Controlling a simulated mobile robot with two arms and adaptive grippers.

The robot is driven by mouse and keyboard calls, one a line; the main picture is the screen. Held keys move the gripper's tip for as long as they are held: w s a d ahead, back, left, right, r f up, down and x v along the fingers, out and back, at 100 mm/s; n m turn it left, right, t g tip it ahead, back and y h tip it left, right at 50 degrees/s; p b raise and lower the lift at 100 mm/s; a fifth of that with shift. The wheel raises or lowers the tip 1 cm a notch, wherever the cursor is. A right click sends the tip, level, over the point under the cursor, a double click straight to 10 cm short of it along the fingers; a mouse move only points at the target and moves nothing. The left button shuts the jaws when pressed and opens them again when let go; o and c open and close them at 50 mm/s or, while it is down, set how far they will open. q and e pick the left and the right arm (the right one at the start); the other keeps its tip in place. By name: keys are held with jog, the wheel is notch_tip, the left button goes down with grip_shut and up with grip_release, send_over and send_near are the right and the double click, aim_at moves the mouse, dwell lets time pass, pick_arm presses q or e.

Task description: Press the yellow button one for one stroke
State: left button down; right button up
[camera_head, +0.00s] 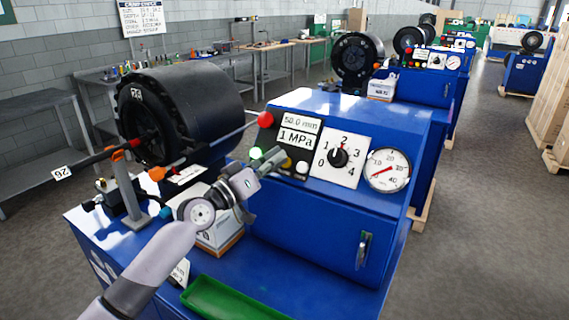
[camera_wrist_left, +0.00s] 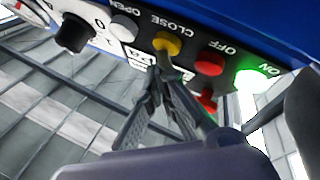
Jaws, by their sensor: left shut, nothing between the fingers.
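The yellow button (camera_wrist_left: 168,43), beside the label CLOSE, is on the black control panel of the blue crimping machine. It also shows in the head view (camera_head: 287,163), small, just right of my fingertips. My left gripper (camera_head: 275,154) is shut and empty in front of the panel's button row. In the left wrist view its fingertips (camera_wrist_left: 162,63) reach to the lower edge of the yellow button and overlap it slightly. I cannot tell whether they touch it or whether it is pressed in. My right gripper is not in view.
Beside the yellow button are a red OFF button (camera_wrist_left: 210,63), a lit green ON button (camera_wrist_left: 250,80) and a pale OPEN button (camera_wrist_left: 123,25). A dial (camera_head: 338,158) and gauge (camera_head: 388,170) sit to the right. The black crimper head (camera_head: 200,105) stands behind my arm.

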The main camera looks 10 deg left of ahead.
pick_arm(q)
jog(key=shift+w+d+f, duration=0.1)
jog(key=shift+f, duration=0.05)
dwell(0.5)
jog(key=shift+s+a+r+p, duration=0.3)
jog(key=shift+s+r+p, duration=0.25)
jog(key=shift+s, duration=0.15)
jog(key=s+r+p, duration=0.1)
jog(key=s+a+p, duration=0.1)
jog(key=s+r+p, duration=0.1)
jog(key=s, duration=0.1)
jog(key=shift+a+r+p, duration=0.3)
jog(key=shift+r+p, duration=0.05)
jog(key=shift+p, duration=0.05)
